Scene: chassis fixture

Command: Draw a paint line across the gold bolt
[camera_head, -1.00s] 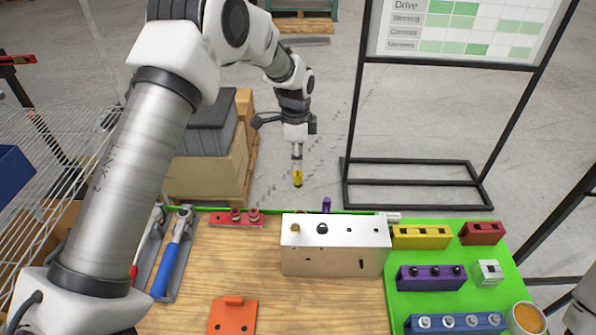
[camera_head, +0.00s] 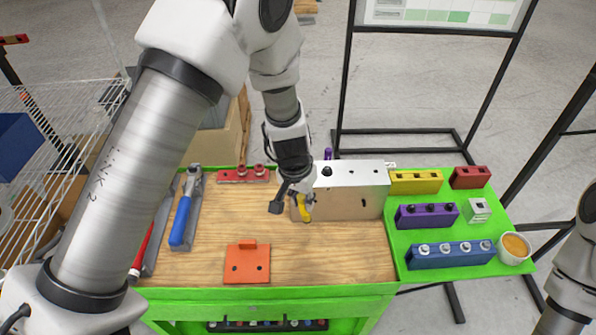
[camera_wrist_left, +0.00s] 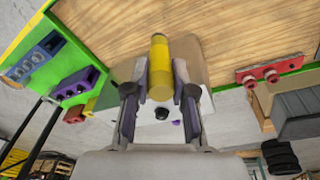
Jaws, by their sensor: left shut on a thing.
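A pale metal chassis block (camera_head: 355,202) stands on the wooden bench top. A black bolt (camera_head: 327,171) sits on its upper face; it also shows in the left wrist view (camera_wrist_left: 162,113). My left gripper (camera_head: 304,204) is shut on a yellow paint marker (camera_wrist_left: 159,68), over the block's left end in the head view. The marker (camera_head: 305,210) hangs in front of the block's near face there. The gold bolt is hidden behind my left gripper and the marker, and I cannot tell whether the tip touches anything. My right gripper is out of view.
A green mat on the right carries a yellow block (camera_head: 416,182), a purple block (camera_head: 427,215), a blue block (camera_head: 450,254) and a cup (camera_head: 514,248). An orange bracket (camera_head: 247,265) lies in front. A blue-handled tool (camera_head: 181,220) lies in a left tray.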

